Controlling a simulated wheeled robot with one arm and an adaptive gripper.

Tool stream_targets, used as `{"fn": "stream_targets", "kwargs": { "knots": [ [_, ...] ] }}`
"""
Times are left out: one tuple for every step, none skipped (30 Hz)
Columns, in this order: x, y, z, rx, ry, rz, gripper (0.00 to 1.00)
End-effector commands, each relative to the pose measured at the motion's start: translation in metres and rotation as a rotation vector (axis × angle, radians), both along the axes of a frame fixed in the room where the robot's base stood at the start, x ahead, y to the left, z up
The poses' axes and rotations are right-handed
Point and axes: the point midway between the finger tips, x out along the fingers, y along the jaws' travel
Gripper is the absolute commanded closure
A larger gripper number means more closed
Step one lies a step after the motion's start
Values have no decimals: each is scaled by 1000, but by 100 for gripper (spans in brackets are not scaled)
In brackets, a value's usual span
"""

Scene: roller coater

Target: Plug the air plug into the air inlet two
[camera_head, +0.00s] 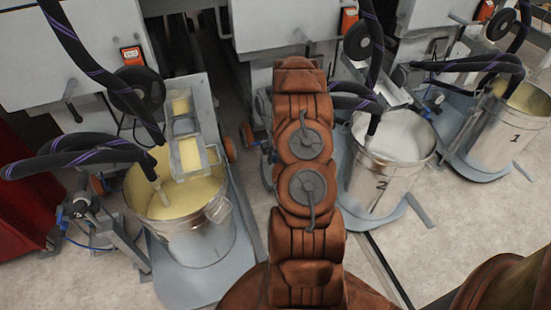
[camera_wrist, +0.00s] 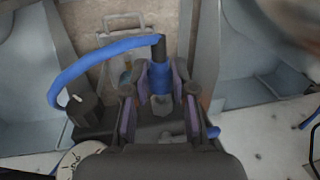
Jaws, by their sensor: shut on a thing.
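In the wrist view my gripper (camera_wrist: 161,88) is shut on the blue air plug (camera_wrist: 160,80), with a finger pad on each side of it. The plug stands roughly upright in the picture, with a dark end at its top. I cannot make out air inlet two for certain. In the head view my brown arm covers the middle, and the gripper and plug are hidden behind it.
The head view shows bucket 2 (camera_head: 352,190) right of my arm, bucket 1 (camera_head: 493,150) farther right, and a bucket of yellow liquid (camera_head: 195,245) at left. Dark hoses hang over them. A white dial (camera_wrist: 72,162) is at lower left in the wrist view. Open floor (camera_head: 455,235) lies at lower right.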

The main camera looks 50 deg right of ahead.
Motion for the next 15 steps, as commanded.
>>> {"fn": "stream_targets", "kwargs": {
  "knots": [
    [1, 0, 0, 0, 0, 0, 100],
    [1, -1, 0, 0, 0, 0, 100],
    [2, -1, 0, 0, 0, 0, 100],
    [2, -1, 0, 0, 0, 0, 100],
    [3, -1, 0, 0, 1, 0, 100],
    [3, -1, 0, 0, 1, 0, 100],
    [4, -2, 0, 0, 1, 1, 100],
    [4, -2, 0, 0, 1, 1, 100],
    [5, -2, 0, 1, 0, 1, 100],
    [5, -3, 0, 1, 0, 1, 100],
    [6, -3, 0, 1, 0, 1, 100],
    [6, -3, 0, 0, 1, 1, 100],
    [7, -3, 0, 0, 1, 1, 100],
    [7, -4, 0, 0, 1, 1, 100],
    [8, -4, 0, 0, 1, 0, 100]
  ]
}}
